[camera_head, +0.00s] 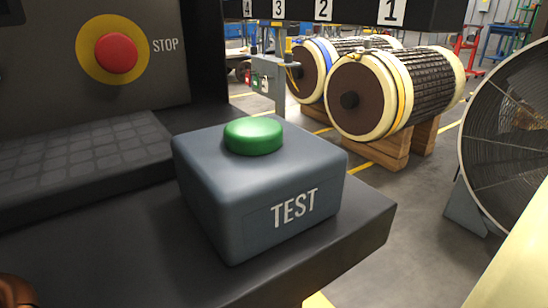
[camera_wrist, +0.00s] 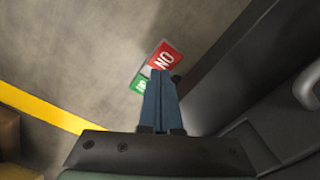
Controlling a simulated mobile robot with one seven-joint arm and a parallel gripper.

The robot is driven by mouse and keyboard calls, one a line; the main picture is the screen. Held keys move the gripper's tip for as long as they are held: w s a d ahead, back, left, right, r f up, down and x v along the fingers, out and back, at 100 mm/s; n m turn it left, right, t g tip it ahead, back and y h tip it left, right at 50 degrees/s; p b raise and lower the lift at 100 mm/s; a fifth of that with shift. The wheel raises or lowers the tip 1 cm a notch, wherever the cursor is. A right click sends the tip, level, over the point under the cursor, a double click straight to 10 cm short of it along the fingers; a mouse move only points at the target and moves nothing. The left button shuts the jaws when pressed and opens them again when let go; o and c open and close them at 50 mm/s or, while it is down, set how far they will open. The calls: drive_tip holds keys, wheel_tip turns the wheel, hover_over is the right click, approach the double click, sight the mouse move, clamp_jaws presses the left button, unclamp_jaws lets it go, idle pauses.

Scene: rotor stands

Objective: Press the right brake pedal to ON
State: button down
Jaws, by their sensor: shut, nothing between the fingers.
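My gripper (camera_wrist: 161,74) is shut and empty in the wrist view, its blue fingers together and pointing away over the grey floor. Just past its tips is a red plate (camera_wrist: 166,56) with white letters that look like ON seen turned around. A green plate (camera_wrist: 140,82) with a white mark shows left of the fingers, partly hidden by them. These plates look like the pedal's markings. The fingertips overlap the plates in the picture; I cannot tell whether they touch. The pedal and my gripper are not seen in the head view.
In the wrist view a dark panel (camera_wrist: 240,70) stands close on the right. The head view shows a TEST box (camera_head: 265,190) with a green button (camera_head: 253,136), a red STOP button (camera_head: 116,53), rotors on wooden stands (camera_head: 375,150), and a large fan (camera_head: 510,130) at right.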

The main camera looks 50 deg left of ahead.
drive_tip(key=shift+f+b, duration=1)
drive_tip(key=shift+f, duration=0.6)
idle(0.5)
drive_tip(key=shift+r, duration=0.1)
wheel_tip(320, 180, up, 7)
drive_tip(key=p, duration=0.8)
idle(0.6)
